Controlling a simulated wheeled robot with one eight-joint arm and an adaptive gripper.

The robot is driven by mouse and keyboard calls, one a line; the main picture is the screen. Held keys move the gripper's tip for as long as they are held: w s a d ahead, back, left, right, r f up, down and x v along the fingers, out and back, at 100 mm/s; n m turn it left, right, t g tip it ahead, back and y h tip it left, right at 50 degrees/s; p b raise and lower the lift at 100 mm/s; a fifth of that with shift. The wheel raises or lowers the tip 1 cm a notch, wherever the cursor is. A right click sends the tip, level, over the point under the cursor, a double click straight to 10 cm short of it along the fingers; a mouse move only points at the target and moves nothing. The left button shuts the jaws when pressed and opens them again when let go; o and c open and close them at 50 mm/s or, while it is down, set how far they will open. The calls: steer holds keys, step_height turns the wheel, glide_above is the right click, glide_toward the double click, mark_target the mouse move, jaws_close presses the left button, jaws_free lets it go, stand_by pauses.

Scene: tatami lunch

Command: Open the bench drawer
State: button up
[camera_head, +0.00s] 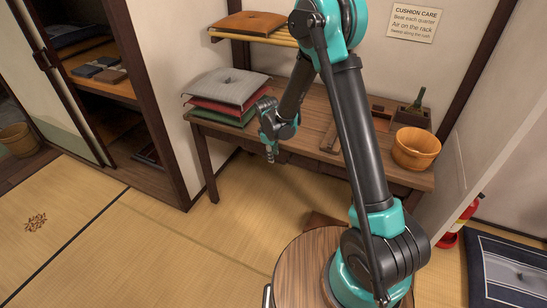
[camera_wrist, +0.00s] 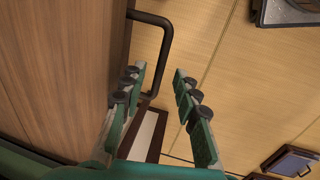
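The wooden bench (camera_head: 210,135) stands against the wall in the head view. A dark drawer front (camera_head: 305,163) shows faintly under its top, partly hidden by my arm; I see no gap there. My gripper (camera_head: 270,155) is at the bench's front edge, pointing down. In the wrist view a brown wooden face (camera_wrist: 60,60) fills the left, with a dark bar handle (camera_wrist: 168,40) standing out from it. My gripper (camera_wrist: 158,80) is open, and the handle's lower end appears between its fingertips. I cannot tell whether they touch it.
Stacked cushions (camera_head: 225,90) lie on the bench's left end, and a wooden tub (camera_head: 415,148) stands at its right end. The tatami floor (camera_head: 150,235) to the left is mostly clear.

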steer(key=shift+w+d+f, duration=0.1)
steer(key=shift+w+f, duration=0.1)
steer(key=shift+f, duration=0.85)
steer(key=shift+c, duration=0.5)
jaws_close()
